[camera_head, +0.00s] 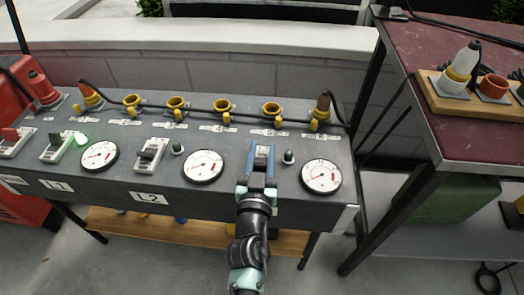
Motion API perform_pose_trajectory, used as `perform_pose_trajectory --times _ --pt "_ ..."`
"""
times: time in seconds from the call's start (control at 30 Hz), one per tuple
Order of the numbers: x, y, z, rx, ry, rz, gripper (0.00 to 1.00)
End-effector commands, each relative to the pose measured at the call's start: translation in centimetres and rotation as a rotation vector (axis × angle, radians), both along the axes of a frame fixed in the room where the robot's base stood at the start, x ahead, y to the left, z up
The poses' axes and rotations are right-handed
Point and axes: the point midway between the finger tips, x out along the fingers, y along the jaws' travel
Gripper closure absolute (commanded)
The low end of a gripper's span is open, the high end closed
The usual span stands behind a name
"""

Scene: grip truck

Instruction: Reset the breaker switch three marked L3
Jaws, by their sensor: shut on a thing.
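A long grey panel (110,187) carries the breaker switches and dials. My gripper (262,168) reaches up from the bottom and sits over the third breaker switch (262,152), at the right, between two dials. It is shut on that switch, and its fingers lie along the switch's sides. The arm covers the panel front below it, so an L3 label is hidden. The switch marked L2 (150,154) has a dark lever.
Round white dials (203,167) sit between the switches. Dark unlit lamps stand by L2 (178,148) and right of my gripper (289,157). Yellow sockets (177,104) and a black cable line the back. A red-topped table (455,150) stands close at the right.

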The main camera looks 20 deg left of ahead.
Motion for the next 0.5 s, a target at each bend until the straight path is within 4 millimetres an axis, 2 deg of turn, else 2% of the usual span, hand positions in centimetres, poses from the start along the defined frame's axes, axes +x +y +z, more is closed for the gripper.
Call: perform_pose_trajectory --times 0.5 --pt "0.35 0.09 0.53 -0.025 0.087 0.0 1.0"
